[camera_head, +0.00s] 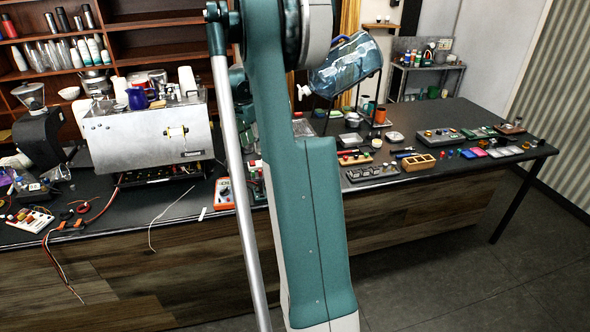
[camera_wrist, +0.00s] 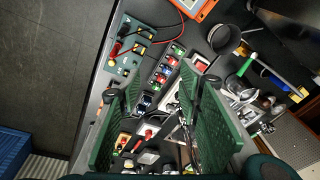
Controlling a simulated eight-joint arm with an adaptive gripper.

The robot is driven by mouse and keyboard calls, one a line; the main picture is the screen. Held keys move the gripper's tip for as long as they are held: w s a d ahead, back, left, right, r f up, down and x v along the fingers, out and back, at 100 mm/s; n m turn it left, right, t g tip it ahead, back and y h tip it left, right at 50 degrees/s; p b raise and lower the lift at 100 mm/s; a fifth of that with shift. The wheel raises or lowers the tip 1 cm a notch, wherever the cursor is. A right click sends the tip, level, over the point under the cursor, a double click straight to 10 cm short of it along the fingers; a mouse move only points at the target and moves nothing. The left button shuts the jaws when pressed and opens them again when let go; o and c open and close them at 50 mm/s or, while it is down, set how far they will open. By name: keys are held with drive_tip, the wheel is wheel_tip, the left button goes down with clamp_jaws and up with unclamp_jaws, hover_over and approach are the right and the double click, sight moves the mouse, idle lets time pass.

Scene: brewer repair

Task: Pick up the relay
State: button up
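I cannot single out the relay for certain in either view. In the wrist view, my gripper (camera_wrist: 160,82) has two green ridged fingers spread wide, with nothing held between them. Several small parts lie below and between the fingers. One is a dark strip (camera_wrist: 167,69) carrying red and green components. Close to the left finger is a small dark piece with blue parts (camera_wrist: 145,103). In the head view, my arm hides the middle of the bench and my gripper is not visible.
The dark bench (camera_head: 110,228) is crowded. The brewer (camera_head: 152,137) stands left, with an orange multimeter (camera_head: 224,193) in front of it. A wooden tray (camera_head: 418,162) lies right. A dark round pan (camera_wrist: 225,39) is right of the fingers.

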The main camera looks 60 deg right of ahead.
drive_tip(key=s+d+f+m, duration=0.2)
drive_tip(key=d+f, duration=0.1)
drive_tip(key=d, duration=0.3)
drive_tip(key=s+d+f+m+g+p, duration=0.1)
drive_tip(key=s+d+f, duration=0.2)
drive_tip(key=d, duration=0.4)
drive_tip(key=s+d+f+m+y, duration=0.1)
drive_tip(key=s+d+f+m, duration=0.1)
drive_tip(key=d+f, duration=0.3)
drive_tip(key=shift+s+d+f+m+p, duration=0.15)
drive_tip(key=shift+s+d+m+p, duration=0.15)
drive_tip(key=shift+s+d, duration=0.35)
drive_tip(key=shift+w+d, duration=0.1)
drive_tip(key=shift+w, duration=0.05)
drive_tip(key=shift+d+f, duration=0.1)
drive_tip(key=shift+f, duration=1.15)
drive_tip(key=shift+f, duration=0.1)
drive_tip(key=shift+s+d+f+p, duration=0.1)
drive_tip(key=shift+s+f+p, duration=0.1)
drive_tip(key=shift+f, duration=1.05)
drive_tip(key=shift+s+d+f+p, duration=0.1)
drive_tip(key=shift+s+f+p, duration=0.05)
drive_tip(key=shift+f, duration=1.1)
drive_tip(key=shift+c, duration=0.3)
drive_tip(key=c, duration=0.9)
